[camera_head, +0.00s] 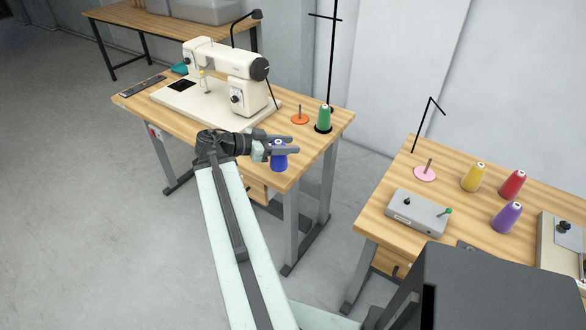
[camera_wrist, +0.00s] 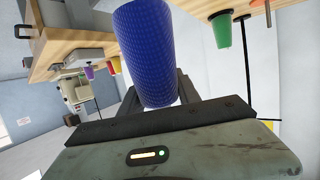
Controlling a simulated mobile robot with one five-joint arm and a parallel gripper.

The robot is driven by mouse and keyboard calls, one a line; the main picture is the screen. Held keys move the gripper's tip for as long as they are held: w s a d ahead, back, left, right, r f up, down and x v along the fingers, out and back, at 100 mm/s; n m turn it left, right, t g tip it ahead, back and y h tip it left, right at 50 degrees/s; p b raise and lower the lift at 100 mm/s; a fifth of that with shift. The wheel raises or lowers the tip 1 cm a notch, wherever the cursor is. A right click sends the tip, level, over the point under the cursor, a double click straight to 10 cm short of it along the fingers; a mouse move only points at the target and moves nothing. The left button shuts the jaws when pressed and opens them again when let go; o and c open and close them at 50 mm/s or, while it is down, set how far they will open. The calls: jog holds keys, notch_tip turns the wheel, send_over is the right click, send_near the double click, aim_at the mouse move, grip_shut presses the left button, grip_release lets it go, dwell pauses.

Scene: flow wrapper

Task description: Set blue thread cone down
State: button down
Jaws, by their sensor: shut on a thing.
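The blue thread cone (camera_head: 279,160) is held between the fingers of my gripper (camera_head: 285,145) in the head view. My gripper is shut on it, near the front right part of the sewing table (camera_head: 312,151). The cone also shows large and close in the wrist view (camera_wrist: 146,50), where the gripper body hides its end. I cannot tell whether the cone touches the tabletop. An orange disc with a spindle (camera_head: 299,119) lies on the table beyond the gripper. A green thread cone (camera_head: 324,117) stands to the right of that disc.
A cream sewing machine (camera_head: 222,82) fills the table's middle. A black thread stand (camera_head: 331,60) rises behind the green cone. The right table (camera_head: 390,175) holds a pink disc with a spindle (camera_head: 425,174), yellow (camera_head: 473,177), red (camera_head: 512,184) and purple (camera_head: 507,217) cones, and a grey control box (camera_head: 416,213).

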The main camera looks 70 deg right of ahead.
jog(key=shift+w+a+f, duration=0.3)
jog(key=shift+w+a, duration=0.05)
jog(key=shift+a, duration=0.3)
jog(key=shift+w+a+f, duration=0.3)
jog(key=shift+a, duration=0.3)
jog(key=d+f+b, duration=0.1)
jog(key=d+b, duration=0.1)
jog(key=d, duration=0.3)
jog(key=d+f+b, duration=0.1)
jog(key=d+f, duration=0.1)
jog(key=d, duration=0.3)
jog(key=s+d+f+b, duration=0.1)
jog(key=d+f+b, duration=0.1)
jog(key=d, duration=0.4)
jog(key=shift+f+b, duration=0.15)
jog(key=shift+b, duration=0.15)
jog(key=shift+r, duration=0.2)
jog(key=shift+f, duration=0.15)
jog(key=c, duration=0.9)
grip_release()
jog(key=shift+o, duration=0.2)
